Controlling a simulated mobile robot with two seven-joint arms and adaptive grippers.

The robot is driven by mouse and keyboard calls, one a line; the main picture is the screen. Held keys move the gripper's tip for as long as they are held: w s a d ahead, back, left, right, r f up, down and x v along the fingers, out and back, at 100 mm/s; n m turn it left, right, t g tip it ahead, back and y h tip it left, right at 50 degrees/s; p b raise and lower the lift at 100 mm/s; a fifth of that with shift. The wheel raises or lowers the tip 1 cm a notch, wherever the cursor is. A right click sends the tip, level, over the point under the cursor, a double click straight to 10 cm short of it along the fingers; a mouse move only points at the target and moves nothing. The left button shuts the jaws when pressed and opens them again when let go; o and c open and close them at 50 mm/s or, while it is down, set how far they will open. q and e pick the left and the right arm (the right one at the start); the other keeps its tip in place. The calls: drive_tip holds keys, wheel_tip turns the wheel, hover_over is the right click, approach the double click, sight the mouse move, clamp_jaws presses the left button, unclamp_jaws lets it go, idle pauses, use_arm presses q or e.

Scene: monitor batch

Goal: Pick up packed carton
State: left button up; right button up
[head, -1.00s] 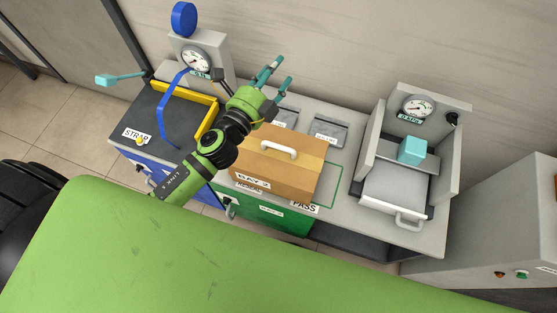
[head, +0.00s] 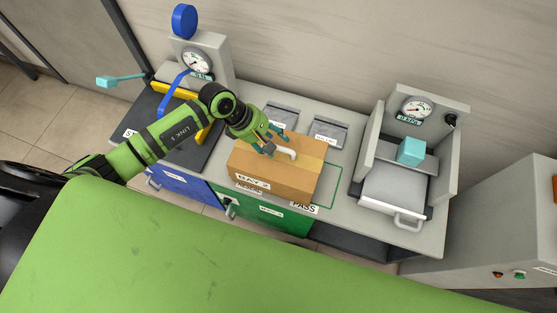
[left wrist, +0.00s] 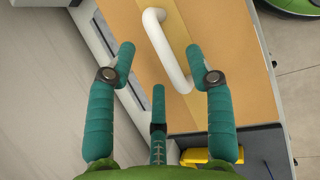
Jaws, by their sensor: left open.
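The packed carton (head: 270,180) is a closed brown box with a white handle on top and a "BAY 2" label on its front. It stands on the grey bench at the green PASS outline. My left gripper (head: 272,143) is just above the carton's top, by the left end of the handle (head: 287,153). In the left wrist view the teal fingers (left wrist: 160,58) are open, with the white handle (left wrist: 167,48) showing between and beyond the two upper fingertips. I cannot tell whether any finger touches it. My right gripper is not in view.
A strap station with a gauge (head: 197,62), blue strap and yellow bar (head: 175,92) stands left of the carton. A press-like station (head: 396,185) with a teal block (head: 411,151) stands right. Two grey pouches (head: 327,132) lie behind the carton.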

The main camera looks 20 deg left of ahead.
sight(279, 147)
use_arm(q)
drive_tip(key=shift+x, duration=2)
drive_tip(key=shift+a, duration=0.1)
clamp_jaws()
drive_tip(key=shift+r, duration=0.1)
